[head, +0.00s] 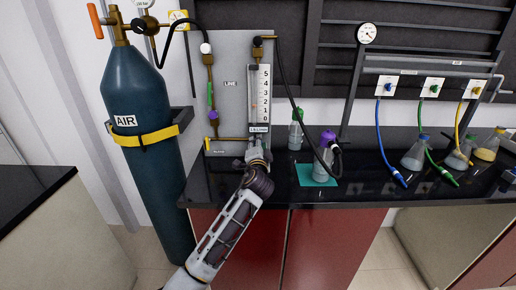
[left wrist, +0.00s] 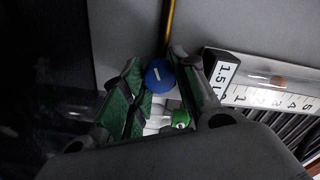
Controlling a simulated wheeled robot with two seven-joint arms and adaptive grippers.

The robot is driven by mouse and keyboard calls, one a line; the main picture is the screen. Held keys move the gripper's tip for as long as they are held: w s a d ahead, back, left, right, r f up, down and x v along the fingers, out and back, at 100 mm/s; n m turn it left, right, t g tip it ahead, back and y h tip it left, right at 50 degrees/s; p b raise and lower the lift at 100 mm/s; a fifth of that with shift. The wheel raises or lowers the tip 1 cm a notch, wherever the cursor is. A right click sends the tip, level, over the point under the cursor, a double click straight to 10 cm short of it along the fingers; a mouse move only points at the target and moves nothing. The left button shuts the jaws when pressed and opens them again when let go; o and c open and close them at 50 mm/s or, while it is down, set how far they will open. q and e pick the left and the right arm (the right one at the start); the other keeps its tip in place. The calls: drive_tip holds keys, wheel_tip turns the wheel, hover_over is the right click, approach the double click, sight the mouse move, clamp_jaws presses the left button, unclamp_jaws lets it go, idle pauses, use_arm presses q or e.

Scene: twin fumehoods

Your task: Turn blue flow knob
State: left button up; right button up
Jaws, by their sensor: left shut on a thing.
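The blue knob (left wrist: 158,74) has a white mark and sits between the fingers of my left gripper (left wrist: 160,80) in the left wrist view. In the head view my left gripper (head: 258,158) is at the foot of the flow meter (head: 264,95) on the grey panel, and it hides the knob. The fingers are closed in on the knob from both sides. The flow meter's scale also shows in the left wrist view (left wrist: 265,97), beside a label reading 1.5. A green and white fitting (left wrist: 178,118) lies just below the knob. My right gripper is not seen.
A dark AIR cylinder (head: 140,95) with a yellow strap stands left of the panel. A purple-capped flask (head: 322,165) on a teal mat (head: 305,176) and a green-capped bottle (head: 296,130) stand right of my gripper. Coloured hoses and flasks are further right.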

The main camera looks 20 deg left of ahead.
use_arm(q)
drive_tip(key=shift+f+n+b, duration=0.1)
drive_tip(key=shift+n+b, duration=0.35)
drive_tip(key=shift+n, duration=0.65)
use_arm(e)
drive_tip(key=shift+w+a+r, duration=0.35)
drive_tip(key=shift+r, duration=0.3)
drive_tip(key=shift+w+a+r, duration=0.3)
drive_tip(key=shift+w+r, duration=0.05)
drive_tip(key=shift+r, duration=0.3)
use_arm(q)
drive_tip(key=o, duration=0.7)
drive_tip(key=shift+o, duration=0.2)
drive_tip(key=shift+v, duration=6.05)
